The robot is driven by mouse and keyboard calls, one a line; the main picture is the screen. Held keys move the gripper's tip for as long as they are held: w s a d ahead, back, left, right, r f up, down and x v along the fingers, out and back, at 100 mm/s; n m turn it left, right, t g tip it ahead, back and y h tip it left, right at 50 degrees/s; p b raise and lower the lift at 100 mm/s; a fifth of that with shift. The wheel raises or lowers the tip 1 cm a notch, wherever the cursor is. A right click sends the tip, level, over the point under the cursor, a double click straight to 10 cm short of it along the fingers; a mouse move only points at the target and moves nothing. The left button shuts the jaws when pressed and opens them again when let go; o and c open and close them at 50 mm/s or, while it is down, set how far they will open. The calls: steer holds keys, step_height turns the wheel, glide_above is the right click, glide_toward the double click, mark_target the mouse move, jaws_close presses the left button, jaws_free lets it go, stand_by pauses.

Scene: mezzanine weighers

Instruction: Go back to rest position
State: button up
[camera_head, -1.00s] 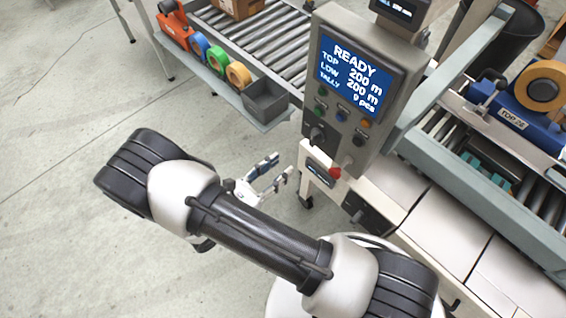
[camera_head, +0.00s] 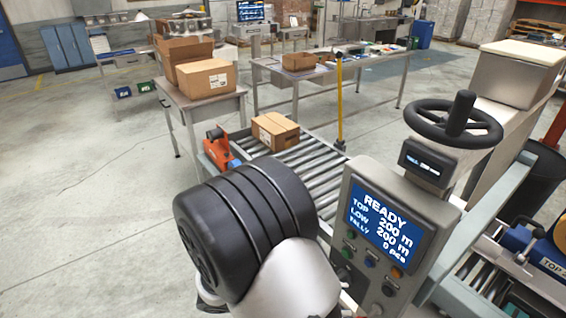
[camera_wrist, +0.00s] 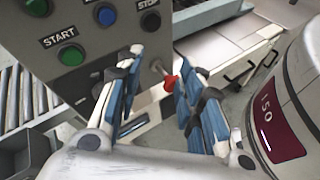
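My gripper (camera_wrist: 160,98) shows in the wrist view with its two blue-padded fingers spread apart and nothing between them. Past the fingertips is the machine's control panel (camera_wrist: 90,50), with a green START button (camera_wrist: 70,55), a blue button (camera_wrist: 106,15) and a STOP label. A red knob (camera_wrist: 170,83) shows in the gap between the fingers; I cannot tell how far it is from them. In the head view my arm fills the lower middle and hides the gripper.
A roller conveyor (camera_head: 318,170) carries a cardboard box (camera_head: 275,131) behind the panel. An orange tape dispenser (camera_head: 219,148) stands at its left edge. A black handwheel (camera_head: 452,122) tops the machine. A table with boxes (camera_head: 206,77) stands behind. Open floor (camera_head: 80,220) lies left.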

steer(key=s+d+r+m+t+y, duration=0.1)
steer(key=s+r+m+y, duration=0.5)
steer(key=r+m+y, duration=0.1)
steer(key=s+d+r+m+t+y, duration=0.2)
steer(key=s+r+m+y, duration=0.3)
steer(key=r+m, duration=0.3)
steer(key=shift+s+d+r+m+y, duration=0.15)
steer(key=shift+s+r+m+y, duration=0.2)
steer(key=shift+r+y, duration=0.6)
